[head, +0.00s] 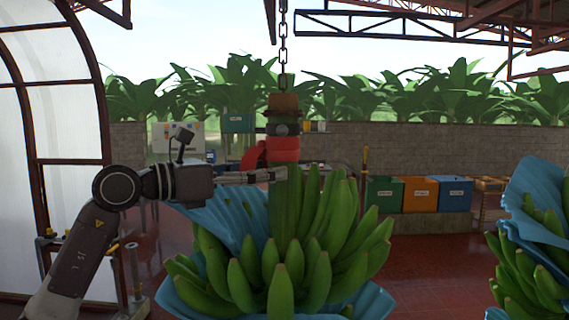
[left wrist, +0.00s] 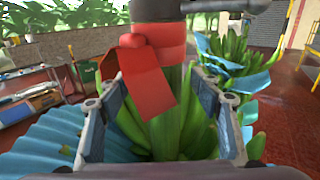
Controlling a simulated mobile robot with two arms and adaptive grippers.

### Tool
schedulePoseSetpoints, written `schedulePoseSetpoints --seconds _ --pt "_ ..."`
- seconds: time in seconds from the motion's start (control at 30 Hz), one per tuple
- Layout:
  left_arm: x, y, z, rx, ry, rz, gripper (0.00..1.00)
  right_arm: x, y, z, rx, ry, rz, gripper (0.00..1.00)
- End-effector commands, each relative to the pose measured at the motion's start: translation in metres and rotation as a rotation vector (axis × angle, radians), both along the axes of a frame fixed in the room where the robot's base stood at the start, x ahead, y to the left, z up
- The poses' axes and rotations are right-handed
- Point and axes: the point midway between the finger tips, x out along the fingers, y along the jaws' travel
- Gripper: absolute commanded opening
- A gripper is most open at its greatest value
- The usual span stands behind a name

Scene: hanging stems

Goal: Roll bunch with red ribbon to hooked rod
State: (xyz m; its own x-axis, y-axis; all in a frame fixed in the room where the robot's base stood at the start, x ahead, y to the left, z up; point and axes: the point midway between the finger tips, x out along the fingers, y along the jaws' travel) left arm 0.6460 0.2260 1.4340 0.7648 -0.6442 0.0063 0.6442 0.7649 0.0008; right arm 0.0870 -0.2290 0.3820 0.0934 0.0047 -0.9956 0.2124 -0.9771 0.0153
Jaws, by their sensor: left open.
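The bunch with the red ribbon (head: 280,255) hangs upright from a chain (head: 283,50). Its green bananas spread out of a blue cover. The red ribbon (head: 283,150) is wrapped round the stem's top, with a loose tail on the left; it also shows in the left wrist view (left wrist: 150,80). My left gripper (head: 270,177) is at the stem just below the ribbon. In the left wrist view its open fingers (left wrist: 160,103) stand on either side of the stem and the ribbon's tail. I cannot make out a hooked rod for certain. My right gripper is not in view.
A second bunch (head: 525,265) in blue cover hangs at the right edge. A thin yellow-topped post (head: 364,160) stands behind the bunch. Green, orange and blue bins (head: 420,194) stand by the back wall. Red tiled floor shows between the bunches.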

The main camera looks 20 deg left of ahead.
Motion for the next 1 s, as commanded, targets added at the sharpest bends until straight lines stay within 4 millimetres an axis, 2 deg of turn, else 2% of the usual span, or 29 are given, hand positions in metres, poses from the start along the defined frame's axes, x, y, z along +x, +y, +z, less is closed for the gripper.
schedulePoseSetpoints --seconds 0.07,0.17,0.27,0.5,0.6,1.0 --pt "0.010 -0.011 0.003 -0.002 0.001 -0.005 0.59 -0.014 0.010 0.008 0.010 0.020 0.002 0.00" --pt "0.020 -0.019 0.003 -0.002 0.003 -0.004 0.59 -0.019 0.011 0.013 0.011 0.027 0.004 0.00" --pt "0.027 -0.024 0.002 -0.002 0.001 -0.003 0.59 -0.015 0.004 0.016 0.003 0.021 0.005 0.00" --pt "0.031 -0.027 0.000 -0.001 0.001 -0.001 0.59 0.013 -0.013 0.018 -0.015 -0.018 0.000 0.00" --pt "0.031 -0.027 0.000 -0.001 0.001 -0.001 0.59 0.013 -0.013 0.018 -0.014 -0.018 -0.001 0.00" --pt "0.030 -0.026 0.000 -0.001 0.001 -0.001 0.14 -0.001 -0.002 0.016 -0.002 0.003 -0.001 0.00"
